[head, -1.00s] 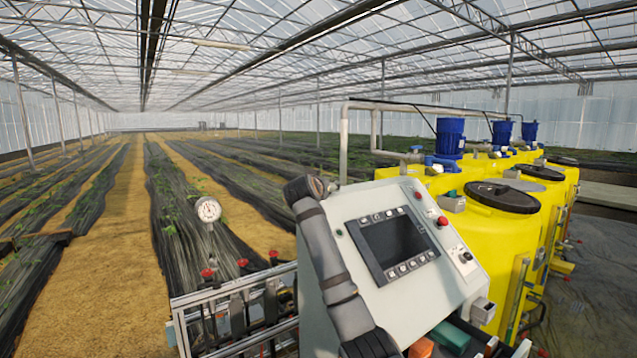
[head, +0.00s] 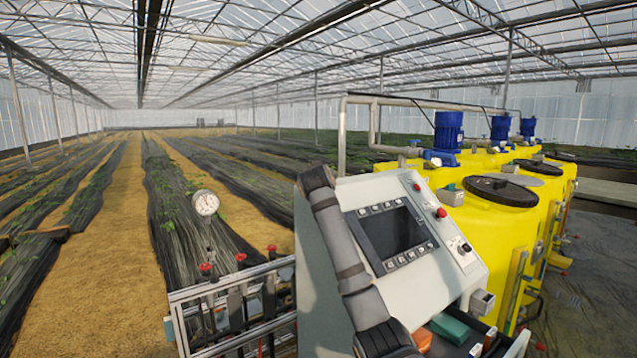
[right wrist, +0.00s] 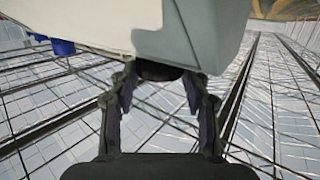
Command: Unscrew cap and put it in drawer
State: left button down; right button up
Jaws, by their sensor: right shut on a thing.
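In the right wrist view, my right gripper (right wrist: 158,84) has its two fingers on either side of a dark rounded cap (right wrist: 158,70). It is shut on it, just under the edge of a pale and grey housing. The cap is mostly hidden by the housing, so I cannot tell how it is seated. In the head view my right arm crosses the front of the control cabinet (head: 445,270), and its gripper is hidden. An open drawer-like tray (head: 500,343) with an orange and a green item shows at the lower right. My left gripper is not in view.
The cabinet has a dark screen (head: 391,235) and a red button (head: 441,213). Yellow tanks (head: 490,235) with blue motors (head: 449,130) stand behind to the right. A pipe rack with red-topped valves (head: 240,258) and a gauge (head: 205,203) is left. Crop rows lie beyond.

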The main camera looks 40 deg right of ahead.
jog(key=shift+s+d+n+t+y+b, duration=0.15)
jog(key=shift+n+t+y+b, duration=0.2)
jog(key=shift+n+t+y, duration=0.2)
jog(key=shift+s+d+f+n+t+y+b, duration=0.1)
jog(key=shift+d+n+t+y+b, duration=0.1)
jog(key=shift+n+t+y+b, duration=0.4)
jog(key=shift+n+t+y, duration=0.25)
jog(key=shift+n+y, duration=0.2)
jog(key=shift+y, duration=0.2)
jog(key=shift+n+t+y, duration=0.3)
jog(key=shift+n+y, duration=0.3)
jog(key=shift+y, duration=0.2)
jog(key=shift+b, duration=0.3)
